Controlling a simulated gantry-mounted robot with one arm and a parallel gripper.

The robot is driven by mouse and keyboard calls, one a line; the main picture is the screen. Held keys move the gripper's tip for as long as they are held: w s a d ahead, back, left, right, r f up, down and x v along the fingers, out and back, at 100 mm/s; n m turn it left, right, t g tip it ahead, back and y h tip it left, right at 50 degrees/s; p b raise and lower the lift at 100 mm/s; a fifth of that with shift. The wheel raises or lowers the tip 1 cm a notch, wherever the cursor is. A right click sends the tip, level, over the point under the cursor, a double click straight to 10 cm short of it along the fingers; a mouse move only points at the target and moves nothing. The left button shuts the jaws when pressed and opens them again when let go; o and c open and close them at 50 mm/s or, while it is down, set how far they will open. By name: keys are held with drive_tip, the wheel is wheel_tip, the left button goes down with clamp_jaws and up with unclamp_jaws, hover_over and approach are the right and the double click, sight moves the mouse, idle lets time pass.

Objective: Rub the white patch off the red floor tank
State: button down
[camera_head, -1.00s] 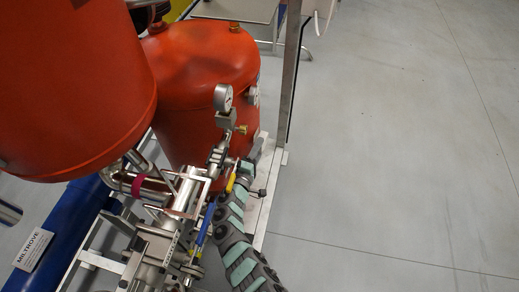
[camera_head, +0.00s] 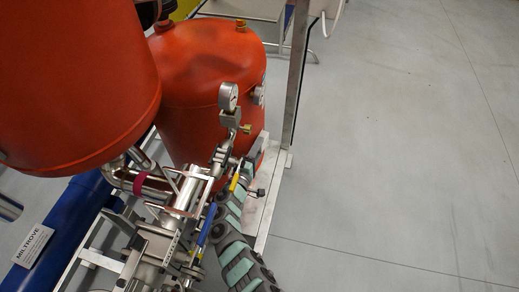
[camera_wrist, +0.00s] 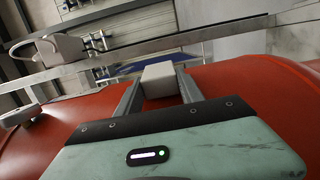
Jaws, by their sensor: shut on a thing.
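The red floor tank (camera_head: 205,80) stands upright behind the pipework in the head view. Its curved red surface (camera_wrist: 245,85) also fills the middle of the wrist view. My gripper (camera_wrist: 159,84) is shut on a pale grey-white block (camera_wrist: 159,78), held between its two fingers over the tank. Whether the block touches the tank I cannot tell. In the head view my arm reaches up to the tank's lower right side, and the fingertips and block are not clear there. I see no white patch on the tank's visible parts.
A second red tank (camera_head: 75,75) hangs at the left. Pressure gauges (camera_head: 228,97), steel pipes and valves with blue (camera_head: 207,223) and yellow handles crowd close to my arm. A metal frame post (camera_head: 296,75) stands right of the tank. The grey floor (camera_head: 400,150) at right is clear.

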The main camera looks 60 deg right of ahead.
drive_tip(key=shift+d, duration=0.1)
drive_tip(key=shift+w+d+f+b, duration=0.1)
drive_tip(key=shift+d+f+b, duration=0.1)
drive_tip(key=shift+d+b, duration=0.45)
drive_tip(key=shift+w+d+b, duration=0.1)
drive_tip(key=shift+d+b, duration=0.55)
drive_tip(key=shift+b, duration=0.2)
drive_tip(key=shift+d+b, duration=0.2)
drive_tip(key=shift+b, duration=0.3)
